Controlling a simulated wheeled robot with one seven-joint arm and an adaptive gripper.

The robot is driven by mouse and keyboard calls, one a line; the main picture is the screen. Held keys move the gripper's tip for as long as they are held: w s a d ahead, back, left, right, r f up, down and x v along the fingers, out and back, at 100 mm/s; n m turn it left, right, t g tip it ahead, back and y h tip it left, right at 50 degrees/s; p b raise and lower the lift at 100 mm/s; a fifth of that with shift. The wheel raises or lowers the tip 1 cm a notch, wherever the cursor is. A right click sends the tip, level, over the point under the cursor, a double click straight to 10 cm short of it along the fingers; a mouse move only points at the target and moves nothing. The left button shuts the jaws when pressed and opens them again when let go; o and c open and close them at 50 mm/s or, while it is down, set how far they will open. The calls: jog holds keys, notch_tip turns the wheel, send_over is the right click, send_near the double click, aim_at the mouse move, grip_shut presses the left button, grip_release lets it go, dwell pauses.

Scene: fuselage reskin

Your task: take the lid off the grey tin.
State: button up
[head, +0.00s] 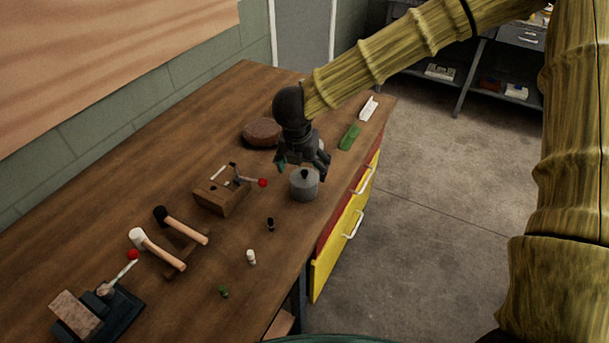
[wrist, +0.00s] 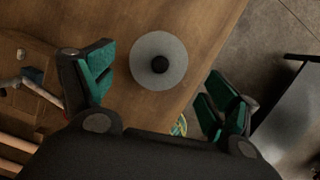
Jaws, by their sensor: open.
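The grey tin (head: 304,188) stands upright on the wooden bench near its right edge. Its round grey lid (wrist: 146,72) with a black knob (wrist: 160,64) is on it. My gripper (head: 303,168) is above the tin, pointing down, with its fingers apart. In the wrist view my open gripper (wrist: 158,88) has one green-padded finger on each side of the lid, slightly nearer the bottom of the picture. The fingers appear apart from the lid and the knob. The head view does not show clearly how high the fingertips are above the knob.
On the wooden bench (head: 110,205), a wooden block with a red-tipped lever (head: 222,195) stands left of the tin. A round brown object (head: 262,132) and a green item (head: 349,137) lie behind. Mallets (head: 160,250) and small bottles (head: 251,257) are nearer. The bench edge is close on the right.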

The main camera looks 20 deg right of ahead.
aim_at(304, 173)
jog(key=shift+p+x, duration=0.3)
jog(key=shift+x, duration=1.2)
jog(key=shift+w, duration=0.1)
jog(key=c, duration=1)
